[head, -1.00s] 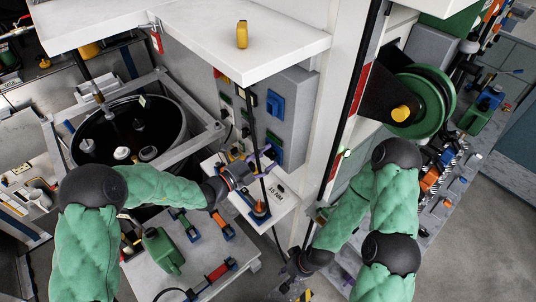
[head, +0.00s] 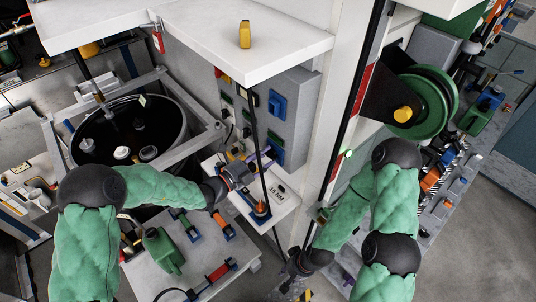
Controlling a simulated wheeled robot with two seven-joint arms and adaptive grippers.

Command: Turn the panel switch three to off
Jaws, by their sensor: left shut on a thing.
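The grey switch panel (head: 304,104) stands upright under the white shelf at the centre. I cannot read any switch numbers. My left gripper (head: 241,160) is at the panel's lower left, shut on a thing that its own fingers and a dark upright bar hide. My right gripper (head: 297,268) hangs low by the white post, apart from the panel. It is small and dark, so its jaws are unclear.
A white shelf (head: 190,30) with a yellow object (head: 244,35) overhangs the panel. A dark round tank (head: 110,128) in a grey frame stands left. A white block (head: 277,190) is below the panel. A green reel (head: 443,95) is right of the post. Clear floor (head: 490,230) lies far right.

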